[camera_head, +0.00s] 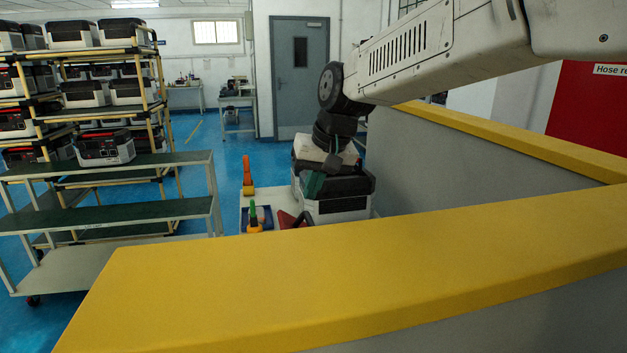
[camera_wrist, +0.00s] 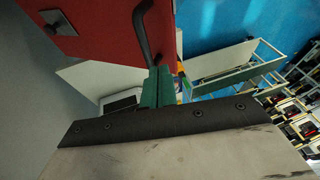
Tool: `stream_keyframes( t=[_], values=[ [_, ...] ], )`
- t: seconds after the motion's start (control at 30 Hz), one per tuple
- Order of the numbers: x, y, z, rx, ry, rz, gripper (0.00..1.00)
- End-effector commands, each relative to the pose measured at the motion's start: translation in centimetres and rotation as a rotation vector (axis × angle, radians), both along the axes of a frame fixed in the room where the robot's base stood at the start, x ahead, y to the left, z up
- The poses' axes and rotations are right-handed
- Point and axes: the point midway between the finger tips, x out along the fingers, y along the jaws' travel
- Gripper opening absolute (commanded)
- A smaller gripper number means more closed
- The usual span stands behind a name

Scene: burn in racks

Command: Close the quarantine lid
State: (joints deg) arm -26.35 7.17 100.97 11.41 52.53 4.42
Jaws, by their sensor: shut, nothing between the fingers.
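A red panel with a black bar handle (camera_wrist: 143,32), which looks like the lid (camera_wrist: 95,22), fills the upper left of the wrist view. It stands at a slant. In the head view only a small red piece (camera_head: 288,219) shows, low beside my gripper; the rest is hidden. My gripper (camera_head: 316,184) has green fingers, which are shut and empty. In the wrist view the fingertips (camera_wrist: 158,72) are right by the lower end of the handle; I cannot tell whether they touch.
Grey walls with wide yellow tops (camera_head: 350,270) cross the foreground and right. A white-and-black unit (camera_head: 337,206) stands beneath my wrist. A small table holds an orange-and-red tool (camera_head: 247,180) and a blue tray (camera_head: 262,217). A green-topped bench (camera_head: 110,215) and loaded rack (camera_head: 150,90) are left. Blue floor lies between.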

Motion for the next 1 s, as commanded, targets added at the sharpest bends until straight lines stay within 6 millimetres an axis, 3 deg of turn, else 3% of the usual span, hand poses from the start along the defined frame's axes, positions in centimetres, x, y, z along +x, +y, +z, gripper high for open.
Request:
stream_keyframes(
  t=[0.2,0.4,0.6,1.0],
  values=[
    [1.1,1.4,-4.6,-0.002,0.003,0.001,0.00],
    [0.9,3.0,-7.2,-0.001,0.002,0.002,0.00],
    [0.7,3.9,-8.3,0.000,0.000,0.001,0.00],
    [0.7,3.9,-8.6,-0.005,-0.001,-0.002,0.00]
  ],
)
